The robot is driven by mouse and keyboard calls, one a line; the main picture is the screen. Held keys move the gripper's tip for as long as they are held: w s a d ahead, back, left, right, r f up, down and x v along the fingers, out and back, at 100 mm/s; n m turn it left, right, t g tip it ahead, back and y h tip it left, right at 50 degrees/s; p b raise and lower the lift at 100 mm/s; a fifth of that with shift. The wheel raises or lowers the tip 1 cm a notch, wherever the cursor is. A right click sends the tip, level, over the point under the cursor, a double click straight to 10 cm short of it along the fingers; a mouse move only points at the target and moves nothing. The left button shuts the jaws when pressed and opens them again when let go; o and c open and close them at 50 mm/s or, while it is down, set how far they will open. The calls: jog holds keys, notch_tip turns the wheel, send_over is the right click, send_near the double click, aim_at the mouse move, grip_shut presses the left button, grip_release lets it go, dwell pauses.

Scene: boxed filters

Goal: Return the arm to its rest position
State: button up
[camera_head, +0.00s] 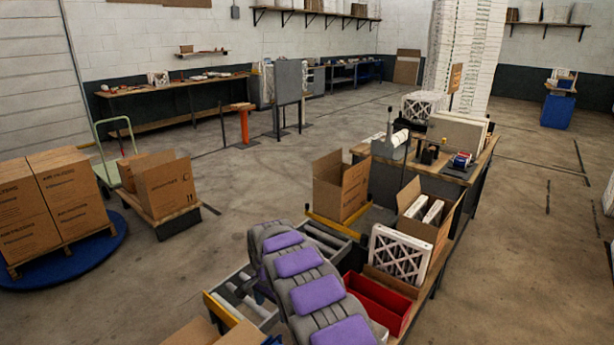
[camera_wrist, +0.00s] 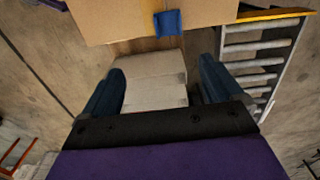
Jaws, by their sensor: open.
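My arm (camera_head: 310,285), grey with purple pads, reaches up from the bottom of the head view and bends over beside the roller conveyor (camera_head: 325,240). My gripper (camera_wrist: 161,66) shows in the wrist view with its two dark blue fingers spread apart. A pale, box-like thing (camera_wrist: 150,80) shows in the gap between the fingers; I cannot tell how far beyond them it is. The fingers do not visibly press on it. In the head view the gripper's fingers are hidden behind the arm.
An open carton (camera_head: 340,187) stands beyond the arm. A carton with filters (camera_head: 411,225), a pleated filter (camera_head: 400,255) and a red bin (camera_head: 378,303) are close on the right. Stacked cartons (camera_head: 60,200) stand left.

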jog(key=s+d+r+n, duration=0.3)
jog(key=s+d+r, duration=1.5)
jog(key=d, duration=0.1)
jog(key=s+d+n+g, duration=0.1)
jog(key=s+d+n, duration=0.1)
jog(key=s, duration=1.2)
jog(key=s+d+n, duration=0.2)
jog(key=s+d, duration=0.3)
jog(key=s, duration=1)
jog(key=shift+s+g, duration=0.3)
jog(key=shift+g, duration=0.1)
